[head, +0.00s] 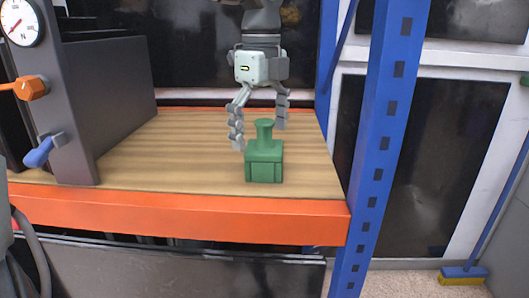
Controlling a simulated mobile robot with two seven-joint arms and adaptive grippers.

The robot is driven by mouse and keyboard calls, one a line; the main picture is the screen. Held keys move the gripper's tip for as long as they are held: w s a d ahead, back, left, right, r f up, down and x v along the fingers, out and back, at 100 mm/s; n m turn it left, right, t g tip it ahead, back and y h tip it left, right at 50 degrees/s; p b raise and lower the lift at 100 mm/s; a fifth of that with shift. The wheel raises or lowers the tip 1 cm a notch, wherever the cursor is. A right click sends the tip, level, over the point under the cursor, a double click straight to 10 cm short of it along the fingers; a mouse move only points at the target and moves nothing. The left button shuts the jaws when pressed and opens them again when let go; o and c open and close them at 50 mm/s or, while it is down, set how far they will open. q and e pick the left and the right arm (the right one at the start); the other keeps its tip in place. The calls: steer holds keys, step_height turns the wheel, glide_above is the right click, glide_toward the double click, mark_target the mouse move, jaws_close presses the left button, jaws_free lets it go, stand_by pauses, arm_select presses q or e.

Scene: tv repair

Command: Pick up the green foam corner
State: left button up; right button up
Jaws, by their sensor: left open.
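The green foam corner (264,162) stands upright on the wooden shelf, near its front edge. It has a blocky base and a narrower knob on top. My left gripper (258,126) comes down from above, with its fingers open. One finger is to the left of the knob and the other to its right, a little behind. The fingers look apart from the green foam corner, and I cannot tell whether they touch it. My right gripper is not in view.
The wooden shelf (190,150) has an orange front beam (180,213) and a blue upright post (378,130) at right. A dark grey cabinet (110,95) with a gauge, an orange handle and a blue handle stands at left. The shelf between cabinet and foam corner is clear.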

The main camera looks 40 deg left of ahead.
mark_target(264, 152)
arm_select(q)
steer(key=f, duration=0.4)
steer(key=shift+w+d, duration=0.15)
steer(key=shift+w, duration=0.05)
steer(key=shift+f+p, duration=0.3)
steer(key=shift+f, duration=0.1)
steer(key=c, duration=1)
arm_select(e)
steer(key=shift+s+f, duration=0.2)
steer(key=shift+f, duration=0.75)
arm_select(q)
steer(key=shift+o, duration=0.2)
steer(key=shift+r, duration=0.15)
steer(key=shift+r, duration=0.25)
steer(key=r, duration=0.3)
steer(key=shift+s+a+r+b, duration=0.1)
steer(key=shift+a+r+b, duration=0.15)
steer(key=shift+r+b, duration=0.1)
steer(key=s+a+r, duration=0.6)
steer(key=a, duration=0.3)
steer(key=shift+s+r+b, duration=0.2)
steer(key=shift+r+b, duration=0.05)
steer(key=shift+b, duration=0.15)
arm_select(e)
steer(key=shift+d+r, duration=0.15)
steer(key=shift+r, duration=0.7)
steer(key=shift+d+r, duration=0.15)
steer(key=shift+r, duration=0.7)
